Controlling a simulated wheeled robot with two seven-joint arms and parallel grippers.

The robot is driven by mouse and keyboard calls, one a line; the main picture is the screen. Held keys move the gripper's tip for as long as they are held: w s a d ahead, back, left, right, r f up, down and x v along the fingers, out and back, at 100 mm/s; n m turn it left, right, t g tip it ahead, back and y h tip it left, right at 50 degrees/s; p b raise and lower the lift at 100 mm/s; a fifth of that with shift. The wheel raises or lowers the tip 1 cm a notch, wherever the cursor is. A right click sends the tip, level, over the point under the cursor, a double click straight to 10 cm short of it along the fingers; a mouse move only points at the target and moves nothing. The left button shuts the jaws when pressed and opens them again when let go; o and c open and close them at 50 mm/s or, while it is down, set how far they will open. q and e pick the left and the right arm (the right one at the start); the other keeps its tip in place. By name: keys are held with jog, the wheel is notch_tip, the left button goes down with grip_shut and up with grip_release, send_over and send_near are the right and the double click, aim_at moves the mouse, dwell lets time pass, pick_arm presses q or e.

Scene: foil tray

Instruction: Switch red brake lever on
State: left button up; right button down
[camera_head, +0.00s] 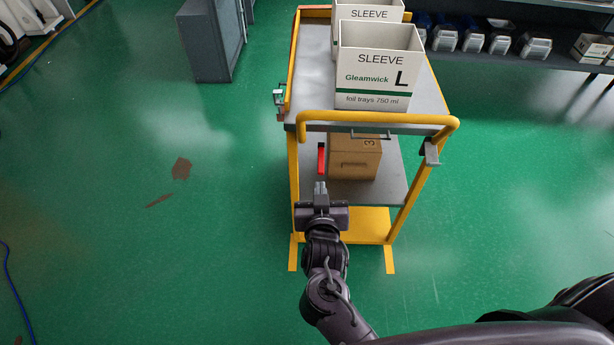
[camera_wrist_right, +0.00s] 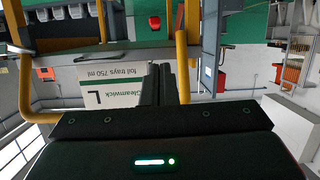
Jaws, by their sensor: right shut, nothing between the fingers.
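The red brake lever (camera_head: 321,158) hangs below the cart's yellow handle (camera_head: 380,118), at the left part of the near end, in the head view. It looks like a short upright red bar. My right gripper (camera_head: 321,187) is shut and empty, just below the lever in the picture. Whether the fingertips touch it I cannot tell. The shut fingers also show in the right wrist view (camera_wrist_right: 170,82), where I cannot make out the lever. My left gripper is not in view.
The yellow-framed cart carries white SLEEVE boxes (camera_head: 375,75) on top and a cardboard box (camera_head: 354,160) on its lower shelf. A grey cabinet (camera_head: 210,42) stands behind left. A shelf (camera_head: 500,55) with bins is at back right. Green floor beside the cart is mostly clear.

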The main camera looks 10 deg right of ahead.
jog(key=r, duration=0.2)
send_over(322, 169)
jog(key=s, duration=0.2)
jog(key=f, duration=0.2)
jog(key=shift+w+a+f+m+h+p, duration=0.15)
jog(key=shift+w+f+m+p, duration=0.1)
jog(key=shift+f, duration=0.35)
jog(key=shift+w+a+f+m+h+p, duration=0.1)
jog(key=shift+f+m+h+p, duration=0.1)
jog(key=shift+f, duration=1.15)
